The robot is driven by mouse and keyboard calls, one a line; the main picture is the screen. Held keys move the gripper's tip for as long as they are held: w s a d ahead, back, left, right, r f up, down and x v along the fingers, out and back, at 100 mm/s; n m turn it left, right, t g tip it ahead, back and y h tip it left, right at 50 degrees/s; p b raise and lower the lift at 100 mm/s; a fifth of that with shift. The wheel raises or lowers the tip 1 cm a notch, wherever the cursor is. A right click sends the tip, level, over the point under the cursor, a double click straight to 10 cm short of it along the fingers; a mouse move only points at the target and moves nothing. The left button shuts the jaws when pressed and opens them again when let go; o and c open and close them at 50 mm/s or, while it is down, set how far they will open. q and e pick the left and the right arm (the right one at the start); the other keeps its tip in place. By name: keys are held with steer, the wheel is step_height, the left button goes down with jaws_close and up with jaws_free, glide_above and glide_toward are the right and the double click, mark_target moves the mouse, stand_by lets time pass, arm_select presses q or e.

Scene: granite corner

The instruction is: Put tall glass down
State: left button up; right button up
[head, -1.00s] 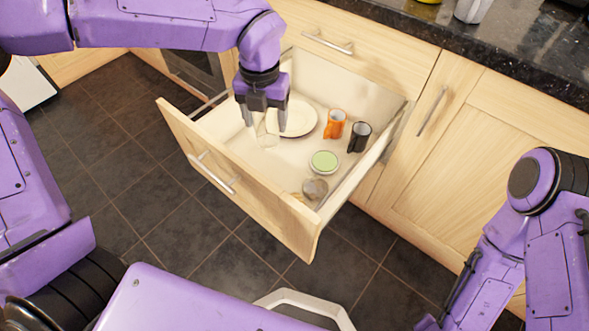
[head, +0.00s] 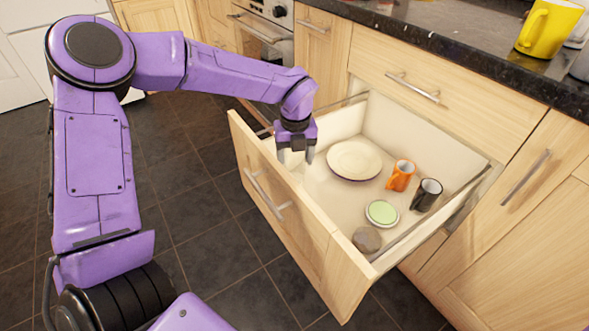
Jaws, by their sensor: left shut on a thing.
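The tall glass (head: 294,162) is clear and faint. It shows only as a pale shape between the fingers of my left gripper (head: 295,156), which is shut on it and points down. The gripper is at the left end of the open drawer (head: 330,199), just inside its front panel and left of the plate. The glass's lower end is hidden behind the front panel, so I cannot tell whether it touches the drawer floor. My right gripper is out of view.
In the drawer are a white plate (head: 354,160), an orange mug (head: 401,175), a black mug (head: 427,195), a green-topped round bowl (head: 382,213) and a grey-brown round item (head: 366,239). A yellow mug (head: 549,28) stands on the dark counter (head: 440,42).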

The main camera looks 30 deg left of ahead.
mark_target(293, 170)
arm_select(q)
steer(key=f, duration=0.3)
steer(key=a+f+b, duration=0.1)
steer(key=shift+w+f, duration=0.25)
steer(key=shift+f, duration=0.05)
steer(key=shift+f+b, duration=0.3)
steer(key=shift+f, duration=0.3)
steer(key=o, duration=1.2)
step_height(293, 170, up, 13)
steer(key=p, duration=0.3)
steer(key=shift+s+d+r+p, duration=0.1)
steer(key=shift+s+r+p, duration=0.05)
steer(key=shift+p, duration=0.2)
